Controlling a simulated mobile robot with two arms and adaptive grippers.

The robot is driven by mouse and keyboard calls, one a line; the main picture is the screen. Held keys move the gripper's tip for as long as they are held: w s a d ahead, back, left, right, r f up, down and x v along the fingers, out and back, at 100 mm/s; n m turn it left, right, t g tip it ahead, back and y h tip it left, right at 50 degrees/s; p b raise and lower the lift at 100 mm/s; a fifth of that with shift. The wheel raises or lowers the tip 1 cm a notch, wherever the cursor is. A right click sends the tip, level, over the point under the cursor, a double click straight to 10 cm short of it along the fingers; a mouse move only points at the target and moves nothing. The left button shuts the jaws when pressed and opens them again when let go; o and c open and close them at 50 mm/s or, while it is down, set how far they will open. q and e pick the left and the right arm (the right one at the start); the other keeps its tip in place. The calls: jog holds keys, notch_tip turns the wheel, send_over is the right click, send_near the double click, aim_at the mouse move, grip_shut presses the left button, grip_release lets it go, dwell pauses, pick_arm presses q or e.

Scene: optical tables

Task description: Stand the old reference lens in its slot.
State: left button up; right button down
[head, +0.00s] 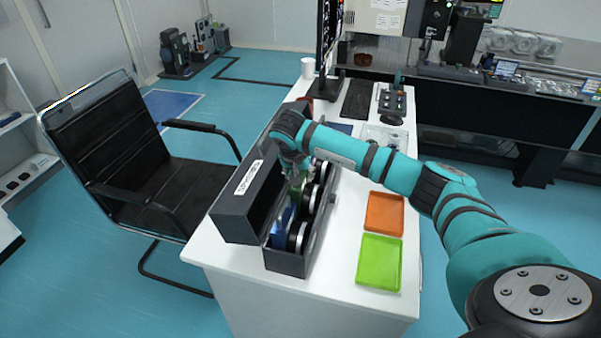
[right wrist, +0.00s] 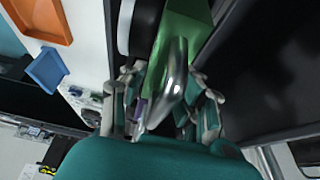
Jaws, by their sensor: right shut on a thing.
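My right gripper (head: 292,178) reaches down into an open dark lens case (head: 285,262) on the white desk. In the right wrist view its fingers (right wrist: 163,108) are shut on a shiny silvery thing (right wrist: 174,82), which I take to be the reference lens. A green piece (right wrist: 185,35) lies right beyond it. In the head view the arm largely hides the held thing, and I cannot tell whether it sits in a slot. Several round black-rimmed lenses (head: 298,236) stand in a row in the case, with blue (head: 281,228) and green parts between them. My left gripper is not in view.
The case's labelled lid (head: 238,215) stands open on the chair side. An orange tray (head: 384,213) and a green tray (head: 379,262) lie empty to the right. A black chair (head: 150,165) stands left of the desk. A monitor, keyboard and white cup (head: 308,67) are farther back.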

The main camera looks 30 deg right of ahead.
jog(key=shift+r, duration=0.1)
jog(key=shift+f+b, duration=0.3)
jog(key=shift+f, duration=0.15)
dwell(0.4)
jog(key=shift+c, duration=0.5)
grip_release()
jog(key=shift+r+p, duration=1.55)
jog(key=shift+r, duration=0.7)
jog(key=shift+a+r+p, duration=0.1)
jog(key=shift+r+p, duration=1.45)
jog(key=shift+r, duration=0.8)
jog(key=shift+f, duration=0.1)
